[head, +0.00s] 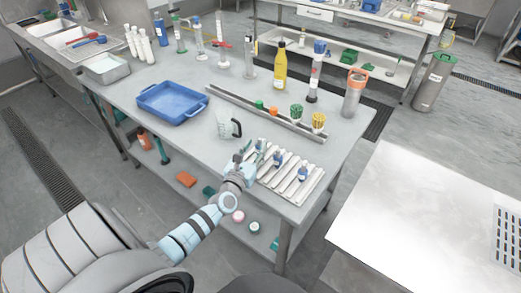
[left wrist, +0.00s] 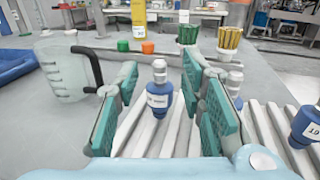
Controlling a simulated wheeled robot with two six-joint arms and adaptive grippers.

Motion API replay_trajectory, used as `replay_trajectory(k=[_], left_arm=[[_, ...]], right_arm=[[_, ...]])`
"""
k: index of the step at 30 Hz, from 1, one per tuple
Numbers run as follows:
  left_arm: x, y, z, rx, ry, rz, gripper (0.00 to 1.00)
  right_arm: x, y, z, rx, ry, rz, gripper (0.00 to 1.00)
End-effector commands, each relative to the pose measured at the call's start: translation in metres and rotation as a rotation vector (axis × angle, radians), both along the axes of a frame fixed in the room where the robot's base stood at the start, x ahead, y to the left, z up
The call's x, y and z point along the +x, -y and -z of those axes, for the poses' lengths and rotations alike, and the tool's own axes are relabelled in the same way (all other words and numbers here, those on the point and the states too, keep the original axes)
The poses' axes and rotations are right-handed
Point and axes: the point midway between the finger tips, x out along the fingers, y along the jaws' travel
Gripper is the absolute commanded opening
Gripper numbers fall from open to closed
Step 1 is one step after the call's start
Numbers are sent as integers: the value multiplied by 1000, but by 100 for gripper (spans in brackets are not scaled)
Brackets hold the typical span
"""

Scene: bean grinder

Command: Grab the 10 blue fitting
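A blue fitting (left wrist: 158,97) with a grey cap and a white label stands upright on the ribbed rack; its label is too small to read surely. My left gripper (head: 250,155) is over the rack's left end. In the left wrist view its teal fingers (left wrist: 160,72) are open, one on each side of this fitting, with a gap showing on both sides. A second blue fitting (left wrist: 235,83) is partly hidden behind the right finger. A third fitting (left wrist: 307,126), labelled and leaning in the picture, is at the right edge. My right gripper is not in view.
The white ribbed rack (head: 297,186) lies near the table's front right corner. A clear jug with a black handle (head: 228,126) stands just behind my gripper. A blue tray (head: 172,103) is farther left. Green and yellow bundles in cups and a yellow bottle (head: 280,68) stand behind.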

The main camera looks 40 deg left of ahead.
Motion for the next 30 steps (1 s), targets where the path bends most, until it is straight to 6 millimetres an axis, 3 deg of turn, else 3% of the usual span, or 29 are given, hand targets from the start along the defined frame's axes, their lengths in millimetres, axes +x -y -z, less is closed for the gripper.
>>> replay_trajectory(k=[7, 14, 21, 30], left_arm=[[42, -13, 9, 2, 0, 1, 36], [47, -14, 6, 2, -1, 1, 36], [47, -14, 6, 3, -1, 2, 1], [47, -14, 6, 3, -2, 2, 0]], right_arm=[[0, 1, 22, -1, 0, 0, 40], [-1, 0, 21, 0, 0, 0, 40], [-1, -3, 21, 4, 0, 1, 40], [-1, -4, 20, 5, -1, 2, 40]])
